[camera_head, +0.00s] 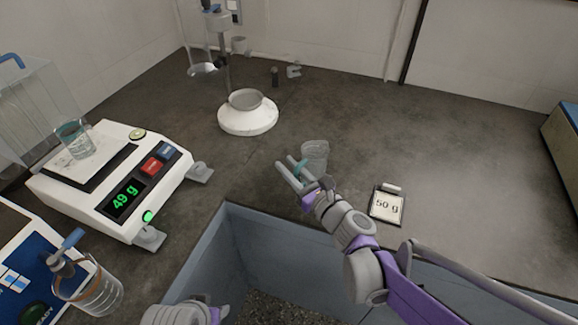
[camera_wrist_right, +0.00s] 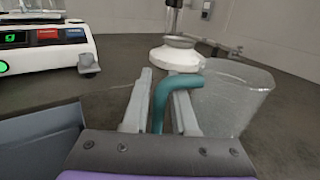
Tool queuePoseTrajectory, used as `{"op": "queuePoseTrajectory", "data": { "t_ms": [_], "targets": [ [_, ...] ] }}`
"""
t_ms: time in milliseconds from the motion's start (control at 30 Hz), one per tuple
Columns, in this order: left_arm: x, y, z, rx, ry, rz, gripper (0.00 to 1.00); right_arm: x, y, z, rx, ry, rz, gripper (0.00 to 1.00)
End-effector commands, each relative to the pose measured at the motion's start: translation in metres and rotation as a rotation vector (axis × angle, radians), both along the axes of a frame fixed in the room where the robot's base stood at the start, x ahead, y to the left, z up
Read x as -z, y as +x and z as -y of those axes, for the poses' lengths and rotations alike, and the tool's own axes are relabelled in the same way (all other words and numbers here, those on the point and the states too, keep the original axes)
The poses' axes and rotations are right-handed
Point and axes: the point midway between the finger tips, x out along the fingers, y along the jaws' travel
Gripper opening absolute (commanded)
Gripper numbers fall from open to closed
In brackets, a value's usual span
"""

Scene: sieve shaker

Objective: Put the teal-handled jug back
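The teal-handled jug (camera_head: 315,155) is a clear vessel near the middle of the grey bench, behind the bin's far edge. In the right wrist view its clear body (camera_wrist_right: 237,97) is right of the fingers and looks tilted. My right gripper (camera_head: 293,176) has its fingers on either side of the teal handle (camera_wrist_right: 158,105). I cannot tell whether the jug's base touches the bench. Only a piece of my left arm shows at the bottom edge; its fingers are out of view.
A white scale (camera_head: 86,198) reads 49 g and carries a glass beaker (camera_head: 75,140). A blue-handled jug (camera_head: 98,292) stands at lower left. A round white stand base (camera_head: 248,117) is behind. A 50 g card (camera_head: 387,205) lies right.

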Motion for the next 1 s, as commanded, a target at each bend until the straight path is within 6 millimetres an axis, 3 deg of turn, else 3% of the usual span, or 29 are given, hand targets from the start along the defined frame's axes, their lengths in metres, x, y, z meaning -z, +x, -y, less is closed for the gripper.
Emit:
{"op": "queuePoseTrajectory", "data": {
  "t_ms": [100,467,1000],
  "targets": [
    [0.0,0.0,0.0,0.0,0.0,0.0,0.5,0.0,0.0,0.0,0.0,0.0,0.0,0.45],
    [-0.004,0.0,0.0,0.0,0.0,0.001,0.5,-0.005,-0.002,0.002,0.001,-0.001,0.001,0.45],
    [-0.017,-0.001,0.0,0.0,0.0,0.006,0.5,-0.003,-0.082,0.065,0.003,-0.002,0.001,0.45]
  ]
}}
